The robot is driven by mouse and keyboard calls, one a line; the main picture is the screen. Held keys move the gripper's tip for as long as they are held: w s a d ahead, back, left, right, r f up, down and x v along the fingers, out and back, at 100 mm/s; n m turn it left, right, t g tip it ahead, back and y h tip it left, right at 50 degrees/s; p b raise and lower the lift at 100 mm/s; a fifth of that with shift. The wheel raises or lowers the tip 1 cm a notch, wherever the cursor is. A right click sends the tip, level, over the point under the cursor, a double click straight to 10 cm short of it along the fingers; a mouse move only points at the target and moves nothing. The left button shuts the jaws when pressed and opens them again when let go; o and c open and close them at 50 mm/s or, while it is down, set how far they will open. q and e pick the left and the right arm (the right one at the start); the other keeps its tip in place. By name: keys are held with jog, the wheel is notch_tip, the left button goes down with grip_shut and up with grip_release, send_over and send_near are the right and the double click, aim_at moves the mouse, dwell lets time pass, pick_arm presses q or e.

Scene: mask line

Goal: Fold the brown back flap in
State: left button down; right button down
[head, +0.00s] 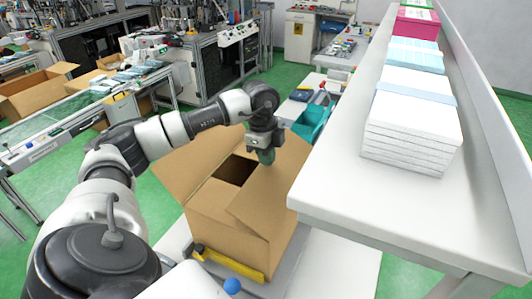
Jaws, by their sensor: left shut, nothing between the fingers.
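A brown cardboard box (222,222) stands in the middle on a light work surface, with a dark gap (235,170) in its top. One brown flap (188,163) spreads outward at the upper left. Another brown flap (290,158) stands up at the back right, behind my left gripper. A brown panel (258,205) covers the right part of the top. My left gripper (267,158) points down over the back right part of the box, shut and empty. I cannot tell whether it touches the cardboard. My right gripper is out of view.
A white shelf (345,205) with stacked white packs (412,125) stands close on the right. A yellow bar (228,263) lies along the box's near side. A teal bin (312,122) is behind. A conveyor (75,110) and an open carton (35,92) are at left.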

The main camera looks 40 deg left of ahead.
aim_at(259, 166)
pick_arm(q)
jog(key=shift+a+f, duration=0.2)
jog(key=shift+f, duration=0.15)
jog(key=shift+f+b, duration=0.25)
jog(key=shift+b, duration=0.2)
jog(key=f+b, duration=0.1)
jog(key=a+f+h+b, duration=0.1)
jog(key=f+h+b, duration=0.1)
jog(key=b, duration=0.1)
jog(key=shift+s+a+t, duration=0.3)
jog(key=shift+a+t, duration=0.1)
jog(key=shift+s+a+f+h+b, duration=0.1)
jog(key=shift+a+f+h+b, duration=0.35)
jog(key=shift+f+h, duration=0.5)
jog(key=shift+r, duration=0.25)
